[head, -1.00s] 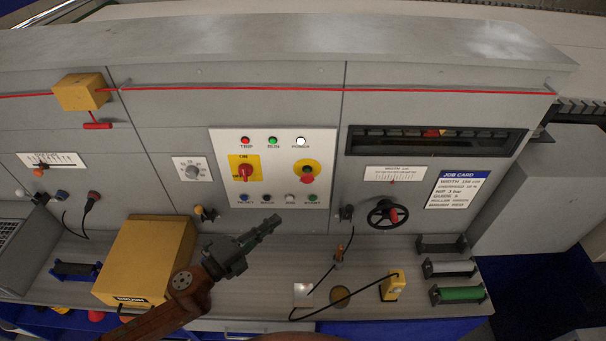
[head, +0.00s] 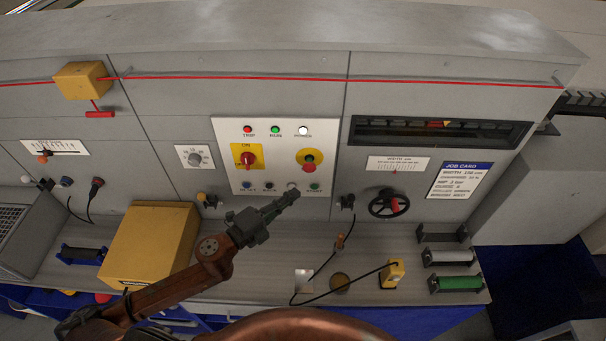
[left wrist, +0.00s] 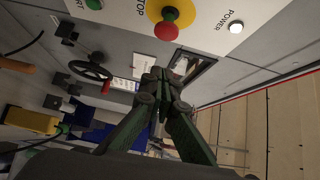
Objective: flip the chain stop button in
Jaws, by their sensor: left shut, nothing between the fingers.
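The white control panel (head: 230,133) carries a bottom row of small buttons: a blue one (head: 247,186), a dark one (head: 269,185), a pale one (head: 292,186) and a green one (head: 314,187). In the left wrist view a STOP label shows beside the green button (left wrist: 93,4). A red mushroom button on a yellow disc (head: 309,168) sits above the row. My left gripper (head: 292,196) is shut and empty, its tips in front of the pale button's lower edge; contact cannot be told. It also shows in the left wrist view (left wrist: 160,78). My right gripper is out of view.
A red and yellow rotary switch (head: 249,158) is left on the panel. A black handwheel (head: 389,203) stands out to the right. A yellow box (head: 150,245) and a small yellow device (head: 393,273) with a black cable stand on the bench below.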

